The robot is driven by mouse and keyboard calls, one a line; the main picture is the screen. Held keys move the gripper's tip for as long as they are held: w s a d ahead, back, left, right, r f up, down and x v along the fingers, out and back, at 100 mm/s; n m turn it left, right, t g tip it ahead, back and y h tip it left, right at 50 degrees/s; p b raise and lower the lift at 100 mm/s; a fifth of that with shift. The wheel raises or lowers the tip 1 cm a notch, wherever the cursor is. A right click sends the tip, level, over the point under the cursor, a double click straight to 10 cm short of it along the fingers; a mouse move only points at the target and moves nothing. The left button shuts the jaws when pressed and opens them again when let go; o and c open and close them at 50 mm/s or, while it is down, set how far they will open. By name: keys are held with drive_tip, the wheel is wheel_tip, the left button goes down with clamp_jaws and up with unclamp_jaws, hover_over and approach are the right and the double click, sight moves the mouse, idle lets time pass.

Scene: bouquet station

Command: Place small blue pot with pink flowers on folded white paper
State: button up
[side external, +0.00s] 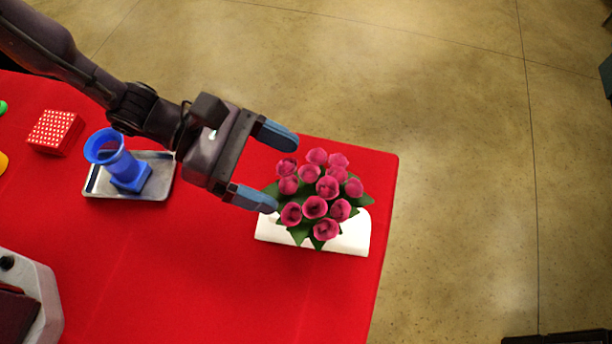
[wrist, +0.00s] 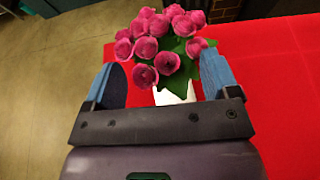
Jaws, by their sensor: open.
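A bunch of pink flowers (side external: 318,191) with green leaves sits over the folded white paper (side external: 350,238) near the table's right edge. The flowers also show in the wrist view (wrist: 158,40), with a white surface (wrist: 175,95) below them. No blue pot shows under them; the blooms and leaves hide what holds them. My gripper (side external: 285,174) is open, just left of the flowers in the side view. In the wrist view, its two blue-grey fingers stand on either side of the bunch, with the blooms beyond and between them. I cannot tell whether they touch the leaves.
A blue flared vase (side external: 128,172) stands on a silver tray (side external: 155,190) at the left, with a red dotted block (side external: 55,132) beyond. A grey-white device (side external: 38,300) is at lower left. The red table (side external: 190,280) is clear in front.

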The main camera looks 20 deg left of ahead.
drive_tip(key=v, duration=0.5)
drive_tip(key=shift+a+r, duration=0.1)
drive_tip(key=shift+a, duration=0.25)
drive_tip(key=s+a+r+m+t+y, duration=0.2)
drive_tip(key=a+r+m, duration=0.4)
drive_tip(key=a, duration=0.4)
drive_tip(key=s+a+r+m+t+y, duration=0.1)
drive_tip(key=s+a+r+m+y, duration=0.4)
drive_tip(key=a, duration=0.6)
drive_tip(key=s+a+r+m+t+y, duration=0.2)
drive_tip(key=s+a+r+m+y, duration=0.2)
drive_tip(key=a+r, duration=0.5)
drive_tip(key=a+m+y, duration=0.1)
drive_tip(key=m+y, duration=0.1)
drive_tip(key=m, duration=0.1)
drive_tip(key=shift+a+r+t, duration=0.15)
drive_tip(key=shift+a+t, duration=0.15)
drive_tip(key=shift+a, duration=0.05)
